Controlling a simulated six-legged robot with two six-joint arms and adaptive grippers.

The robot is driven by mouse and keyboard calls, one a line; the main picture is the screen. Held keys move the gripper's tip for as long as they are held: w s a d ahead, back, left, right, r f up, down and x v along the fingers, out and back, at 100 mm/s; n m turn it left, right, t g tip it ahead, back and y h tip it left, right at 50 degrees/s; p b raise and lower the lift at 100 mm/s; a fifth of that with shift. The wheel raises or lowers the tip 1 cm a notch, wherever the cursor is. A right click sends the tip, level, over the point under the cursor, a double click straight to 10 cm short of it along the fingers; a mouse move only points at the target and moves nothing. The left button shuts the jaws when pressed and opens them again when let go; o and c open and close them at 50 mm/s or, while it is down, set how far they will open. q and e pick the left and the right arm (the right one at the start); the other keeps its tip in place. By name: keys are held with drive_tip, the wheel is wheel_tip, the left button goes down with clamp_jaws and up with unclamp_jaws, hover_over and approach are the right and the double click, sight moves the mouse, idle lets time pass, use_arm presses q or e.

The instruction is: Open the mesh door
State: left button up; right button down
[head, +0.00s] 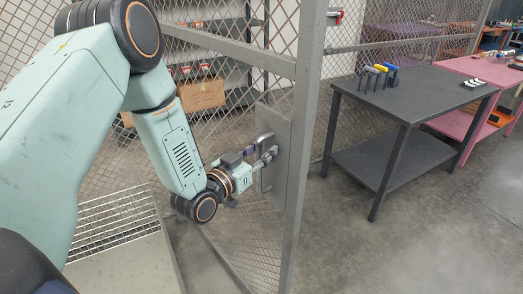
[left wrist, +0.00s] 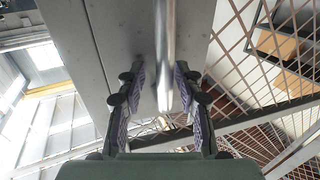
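The mesh door (head: 223,47) has a grey metal frame and diamond mesh, and stands in the middle of the head view. A flat grey plate (head: 283,135) near its upright edge carries a metal handle (head: 266,139). My left gripper (head: 264,157) is at the handle, in front of the plate. In the left wrist view the handle shows as a shiny bar (left wrist: 164,60) between the two spread fingers of the left gripper (left wrist: 163,105). Gaps show on both sides of the bar. I cannot tell whether the door is ajar. My right gripper is out of view.
A dark workbench (head: 415,92) with several coloured tools stands right of the door, and a pink table (head: 478,68) is beyond it. Shelving with a cardboard box (head: 202,95) shows through the mesh. A wire-sided cart (head: 115,250) is at lower left. Floor at right front is clear.

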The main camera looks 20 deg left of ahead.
use_arm(q)
drive_tip(key=shift+w+a, duration=0.1)
drive_tip(key=shift+s+a+f, duration=0.1)
drive_tip(key=shift+s, duration=0.1)
drive_tip(key=v, duration=1.1)
drive_tip(key=shift+s, duration=0.3)
idle(0.4)
